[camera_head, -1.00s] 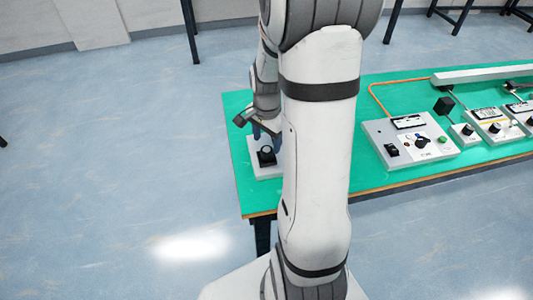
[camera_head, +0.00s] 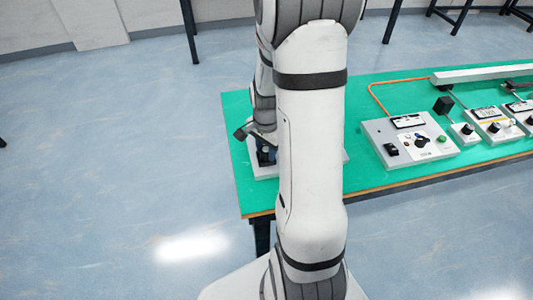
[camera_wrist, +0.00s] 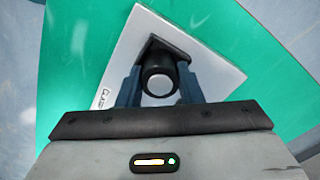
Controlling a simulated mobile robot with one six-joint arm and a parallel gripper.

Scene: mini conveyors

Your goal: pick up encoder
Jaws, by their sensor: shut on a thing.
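The encoder (camera_wrist: 160,74) is a black cylinder with a light round end face and a dark angular bracket behind it. In the wrist view it sits between the two blue fingers of my gripper (camera_wrist: 160,90), which is shut on it. Behind it lies a white plate (camera_wrist: 212,68) with a small printed label. In the head view my gripper (camera_head: 266,152) is low over the plate (camera_head: 262,172) at the table's left end. The encoder is mostly hidden there by the gripper and my arm.
The green table (camera_head: 375,180) carries a grey control box (camera_head: 410,142) with knobs, several smaller modules (camera_head: 490,125) and an orange cable (camera_head: 385,88) to the right. The table's left and front edges are close to the plate. Open floor lies to the left.

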